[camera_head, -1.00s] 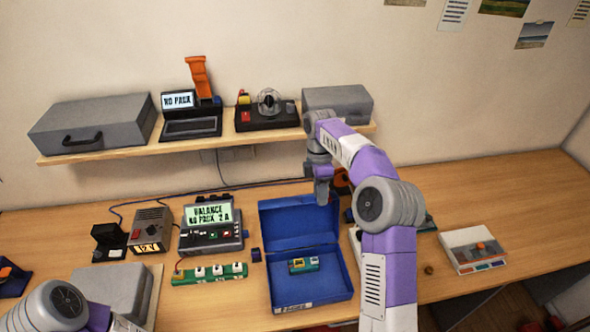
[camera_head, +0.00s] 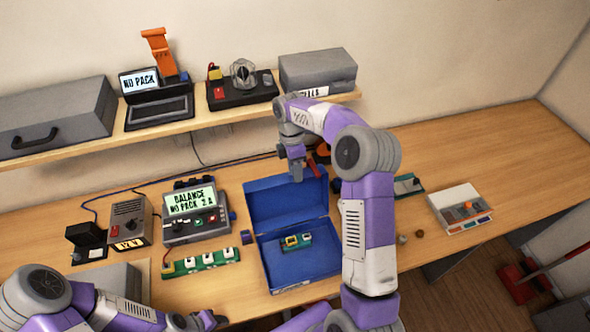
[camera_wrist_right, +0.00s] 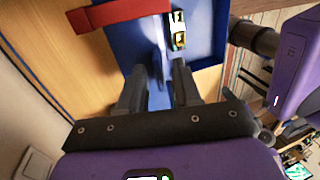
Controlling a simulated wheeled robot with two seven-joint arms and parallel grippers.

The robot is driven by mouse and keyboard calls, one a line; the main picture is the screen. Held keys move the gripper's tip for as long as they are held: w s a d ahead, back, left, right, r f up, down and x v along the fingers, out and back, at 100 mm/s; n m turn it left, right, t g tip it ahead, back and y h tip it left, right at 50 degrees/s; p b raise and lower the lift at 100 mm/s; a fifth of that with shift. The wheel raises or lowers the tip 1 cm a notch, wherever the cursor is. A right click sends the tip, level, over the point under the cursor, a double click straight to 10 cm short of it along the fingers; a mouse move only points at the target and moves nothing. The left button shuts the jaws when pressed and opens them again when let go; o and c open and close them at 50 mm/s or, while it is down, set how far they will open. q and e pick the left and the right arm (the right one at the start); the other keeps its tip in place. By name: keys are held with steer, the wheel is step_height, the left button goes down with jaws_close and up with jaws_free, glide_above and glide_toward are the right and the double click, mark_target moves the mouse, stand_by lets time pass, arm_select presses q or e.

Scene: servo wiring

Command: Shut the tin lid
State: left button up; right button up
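The blue tin (camera_head: 330,262) stands on the table with its lid (camera_head: 290,208) raised at the back. A small green and yellow part (camera_head: 296,242) lies inside; it also shows in the wrist view (camera_wrist_right: 178,38). My right gripper (camera_head: 296,172) is at the lid's upper edge. In the wrist view its two fingers (camera_wrist_right: 158,82) are apart, with the blue lid (camera_wrist_right: 158,45) seen nearly edge-on between and beyond them. Whether they touch the lid I cannot tell. My left gripper (camera_head: 203,321) is low at the picture's bottom edge, and its fingers are unclear.
A balance charger (camera_head: 193,215) and a green strip with white switches (camera_head: 202,262) are left of the tin. A red bar (camera_wrist_right: 120,14) shows near the lid in the wrist view. A shelf (camera_head: 180,128) with cases is above. Table space at right is fairly free.

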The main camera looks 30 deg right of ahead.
steer(key=shift+f, duration=0.15)
steer(key=shift+c, duration=0.2)
jaws_close()
steer(key=shift+w, duration=0.1)
stand_by(1.1)
